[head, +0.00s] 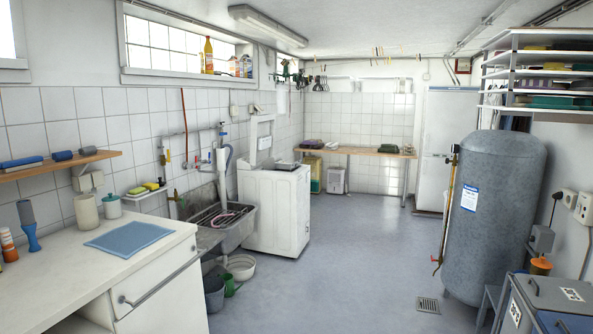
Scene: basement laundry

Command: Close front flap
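No part in view can be singled out for certain as the front flap. A white top-loading washing machine (277,208) stands at the middle left, with its lid (262,138) raised upright at the back. A grey box (550,305) at the lower right is cut off by the picture edge. Neither of my grippers is in view.
A deep sink (225,222) stands between the counter (60,262) and the washing machine, with buckets (214,290) below. A large grey tank (494,215) stands at right. A wooden table (350,151) is at the back. The middle floor (350,265) is clear.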

